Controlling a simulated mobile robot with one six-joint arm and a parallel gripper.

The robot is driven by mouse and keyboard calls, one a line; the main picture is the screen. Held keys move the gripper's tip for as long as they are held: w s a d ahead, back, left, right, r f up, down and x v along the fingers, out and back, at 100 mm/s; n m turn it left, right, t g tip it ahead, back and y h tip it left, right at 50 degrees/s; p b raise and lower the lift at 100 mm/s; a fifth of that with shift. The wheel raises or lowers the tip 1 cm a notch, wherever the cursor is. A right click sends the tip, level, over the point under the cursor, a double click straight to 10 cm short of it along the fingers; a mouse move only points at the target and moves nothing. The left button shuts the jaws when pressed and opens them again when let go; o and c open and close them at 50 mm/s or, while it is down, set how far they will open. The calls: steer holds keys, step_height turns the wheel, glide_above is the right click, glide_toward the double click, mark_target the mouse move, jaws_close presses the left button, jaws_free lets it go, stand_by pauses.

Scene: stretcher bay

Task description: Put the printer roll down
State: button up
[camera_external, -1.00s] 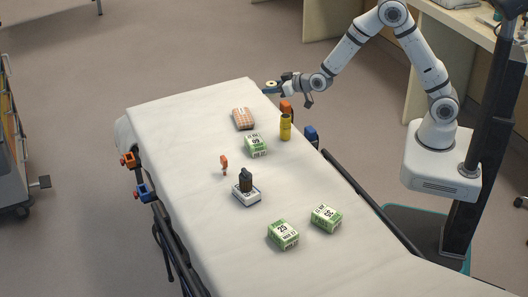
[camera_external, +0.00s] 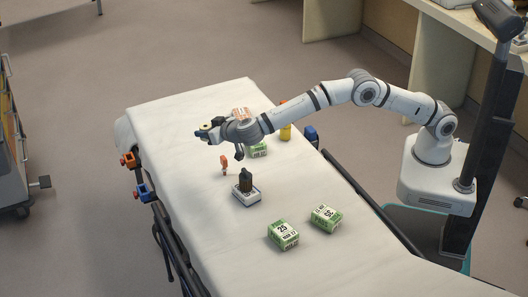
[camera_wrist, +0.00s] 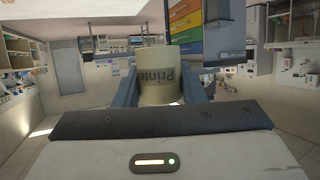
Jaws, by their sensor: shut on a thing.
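The printer roll (camera_wrist: 160,78) is a cream cylinder with the print "Printer" on it, held between the two fingers of my gripper (camera_wrist: 160,88) in the wrist view. In the external view the roll (camera_external: 207,126) shows as a small yellowish disc at the tip of my gripper (camera_external: 208,134). My gripper is shut on it, over the left part of the white stretcher sheet (camera_external: 165,115). I cannot tell exactly how high the roll is above the sheet.
Green-and-white boxes (camera_external: 283,234) (camera_external: 326,218) lie at the near end. A dark bottle (camera_external: 246,181) stands on a white box (camera_external: 246,195). A small orange item (camera_external: 224,165) is near my gripper. A yellow cylinder (camera_external: 285,133) stands at the right edge. The sheet's left side is clear.

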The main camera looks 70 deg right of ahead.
steer(key=s+a+f+n+y+b, duration=0.15)
steer(key=s+a, duration=0.25)
steer(key=a, duration=0.8)
step_height(320, 180, down, 11)
steer(key=shift+w+a+b, duration=0.15)
steer(key=shift+b, duration=0.35)
step_height(320, 180, down, 5)
steer(key=shift+b, duration=0.45)
steer(key=shift+r, duration=0.1)
